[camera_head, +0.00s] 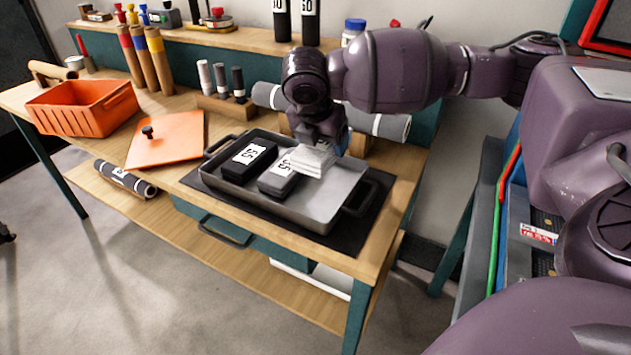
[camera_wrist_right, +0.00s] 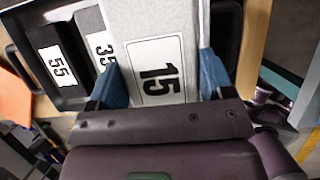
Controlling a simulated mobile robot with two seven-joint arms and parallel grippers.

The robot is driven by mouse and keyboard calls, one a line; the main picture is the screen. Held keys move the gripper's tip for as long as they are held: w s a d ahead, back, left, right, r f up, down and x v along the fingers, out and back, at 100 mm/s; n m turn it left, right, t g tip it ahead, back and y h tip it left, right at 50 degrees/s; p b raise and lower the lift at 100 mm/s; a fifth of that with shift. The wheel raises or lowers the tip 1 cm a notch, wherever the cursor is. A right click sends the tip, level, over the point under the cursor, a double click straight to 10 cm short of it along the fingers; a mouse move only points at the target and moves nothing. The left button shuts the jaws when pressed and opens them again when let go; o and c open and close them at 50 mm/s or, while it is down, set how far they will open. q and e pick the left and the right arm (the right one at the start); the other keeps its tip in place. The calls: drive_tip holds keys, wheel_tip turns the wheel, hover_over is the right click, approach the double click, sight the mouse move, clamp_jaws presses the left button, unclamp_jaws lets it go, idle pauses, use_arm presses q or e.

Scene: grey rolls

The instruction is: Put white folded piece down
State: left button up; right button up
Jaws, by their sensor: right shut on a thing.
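The white folded piece (camera_head: 313,160) is held by my right gripper (camera_head: 325,142) over the grey metal tray (camera_head: 335,200). In the right wrist view the piece (camera_wrist_right: 150,25) carries a label reading 15 and sits between the blue fingertips (camera_wrist_right: 160,80). A black folded piece labelled 55 (camera_head: 237,172) lies in the left part of the tray. A grey folded piece labelled 35 (camera_head: 272,187) lies beside it, just left of the held piece. The right part of the tray is bare. I cannot tell whether the held piece touches the tray floor. My left gripper does not show.
The tray stands on a black mat (camera_head: 360,237) near the table's front edge. An orange crate (camera_head: 85,108) and an orange lid (camera_head: 165,140) lie to the left. Grey rolls (camera_head: 385,126) lie behind the tray. A small wooden stand (camera_head: 225,108) holds several little tubes.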

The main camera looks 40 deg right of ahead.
sight(325, 188)
wheel_tip(325, 188, down, 4)
drive_tip(key=shift+r+b, duration=0.15)
drive_tip(key=shift+b, duration=0.2)
drive_tip(key=shift+f, duration=0.5)
wheel_tip(325, 188, down, 5)
drive_tip(key=shift+f+b, duration=0.1)
drive_tip(key=shift+b, duration=0.85)
drive_tip(key=shift+f, duration=0.25)
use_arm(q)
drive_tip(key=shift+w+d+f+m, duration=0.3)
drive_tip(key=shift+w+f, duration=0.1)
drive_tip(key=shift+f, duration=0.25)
use_arm(e)
drive_tip(key=shift+r, duration=0.25)
drive_tip(key=shift+f, duration=0.1)
drive_tip(key=o, duration=0.7)
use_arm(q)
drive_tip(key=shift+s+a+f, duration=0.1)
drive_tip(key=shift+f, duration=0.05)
